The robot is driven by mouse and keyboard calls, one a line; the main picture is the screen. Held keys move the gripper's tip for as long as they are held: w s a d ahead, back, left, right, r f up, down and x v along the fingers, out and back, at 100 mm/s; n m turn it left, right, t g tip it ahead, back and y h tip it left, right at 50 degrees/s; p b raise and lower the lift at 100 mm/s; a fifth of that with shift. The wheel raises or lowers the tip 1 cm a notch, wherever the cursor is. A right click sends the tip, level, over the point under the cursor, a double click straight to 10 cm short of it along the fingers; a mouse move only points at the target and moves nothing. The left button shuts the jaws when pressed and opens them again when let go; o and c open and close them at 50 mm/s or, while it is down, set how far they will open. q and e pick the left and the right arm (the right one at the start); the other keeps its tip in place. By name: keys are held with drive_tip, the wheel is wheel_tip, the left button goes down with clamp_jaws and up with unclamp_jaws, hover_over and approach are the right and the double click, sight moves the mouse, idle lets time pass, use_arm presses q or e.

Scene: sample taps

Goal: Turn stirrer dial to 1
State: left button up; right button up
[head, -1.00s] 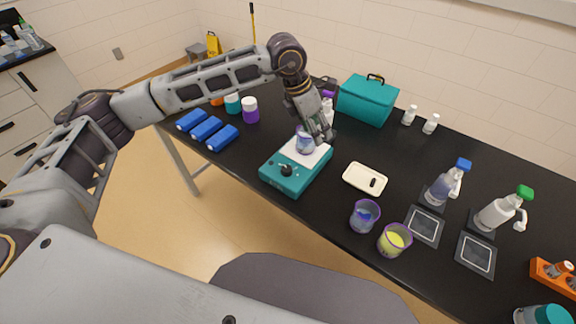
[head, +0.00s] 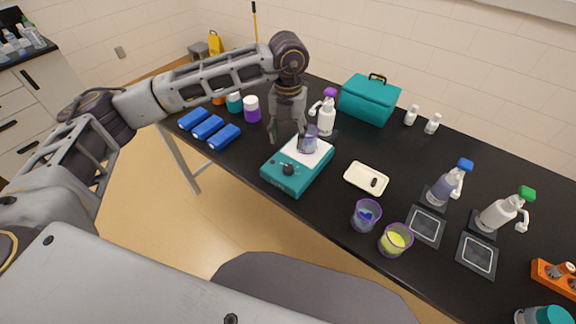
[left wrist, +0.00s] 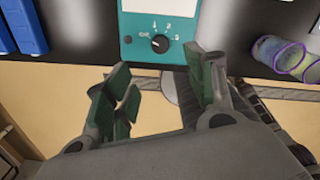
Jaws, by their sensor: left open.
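The teal stirrer (head: 296,178) stands on the black bench, with a small beaker (head: 308,142) on its white top plate. Its black round dial (head: 288,170) is on the front face. In the left wrist view the dial (left wrist: 160,43) sits below an arc of marks, an off mark at left, then 1, 2 and 3. The exact pointer setting is too small to tell. My left gripper (head: 280,132) points down just left of the beaker, apart from the dial. In the wrist view its open, empty fingers (left wrist: 165,88) are below the dial. My right gripper is not seen.
Several blue boxes (head: 208,127) lie left of the stirrer. A white spray bottle (head: 326,118) stands behind it. A cream tray (head: 366,179) and two purple-rimmed beakers are to its right. The bench's front edge (left wrist: 75,61) runs just below the stirrer in the wrist view.

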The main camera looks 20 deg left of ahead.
sight(288, 167)
use_arm(q)
drive_tip(key=shift+f, duration=0.1)
idle(0.4)
drive_tip(key=shift+f+p, duration=1.1)
drive_tip(key=shift+f, duration=5.75)
drive_tip(key=c, duration=1.1)
drive_tip(key=shift+o, duration=0.2)
